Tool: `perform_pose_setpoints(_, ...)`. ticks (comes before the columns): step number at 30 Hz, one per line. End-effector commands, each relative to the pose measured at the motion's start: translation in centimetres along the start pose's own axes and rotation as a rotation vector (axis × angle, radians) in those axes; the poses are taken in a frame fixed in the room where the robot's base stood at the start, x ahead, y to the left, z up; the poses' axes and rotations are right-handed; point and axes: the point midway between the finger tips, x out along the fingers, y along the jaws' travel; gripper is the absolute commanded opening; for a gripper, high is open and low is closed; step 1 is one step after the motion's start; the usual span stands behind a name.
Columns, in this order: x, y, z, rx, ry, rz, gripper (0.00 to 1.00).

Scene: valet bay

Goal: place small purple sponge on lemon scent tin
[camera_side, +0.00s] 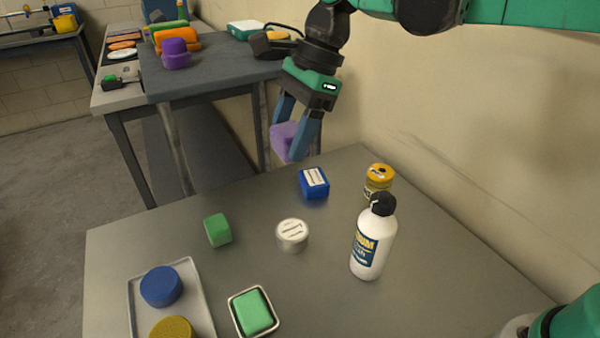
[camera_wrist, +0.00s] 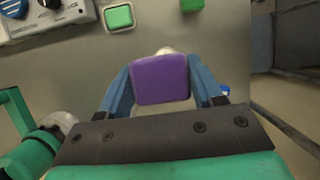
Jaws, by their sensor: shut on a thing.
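The small purple sponge (camera_side: 285,139) is between the fingers of my gripper (camera_side: 297,142), which is shut on it. It is held in the air above the far edge of the table, apart from everything on it. In the wrist view the purple sponge (camera_wrist: 160,79) fills the space between the blue fingers and partly hides a pale round thing behind it.
A blue box (camera_side: 314,183) stands below and near my gripper. The white bottle (camera_side: 373,240) with a black cap stands right of the white tin. A green block (camera_side: 217,230), a dish (camera_side: 236,318) with a green block and a tray (camera_side: 134,301) are nearer the front.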

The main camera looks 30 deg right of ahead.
Motion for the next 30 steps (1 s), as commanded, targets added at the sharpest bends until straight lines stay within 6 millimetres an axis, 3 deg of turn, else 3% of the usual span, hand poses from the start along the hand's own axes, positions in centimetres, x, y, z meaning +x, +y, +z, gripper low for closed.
perform_pose_setpoints(6, 5.2, 0.0, -2.1, 0.000, 0.000, -0.001, 0.10)
perform_pose_setpoints(12, 9.1, 0.0, -3.7, 0.000, 0.000, -0.001, 0.10)
perform_pose_setpoints(24, 13.2, 0.0, -5.4, 0.000, 0.000, -0.002, 0.10)
perform_pose_setpoints(30, 13.8, 0.1, -5.6, 0.000, 0.000, -0.002, 0.10)
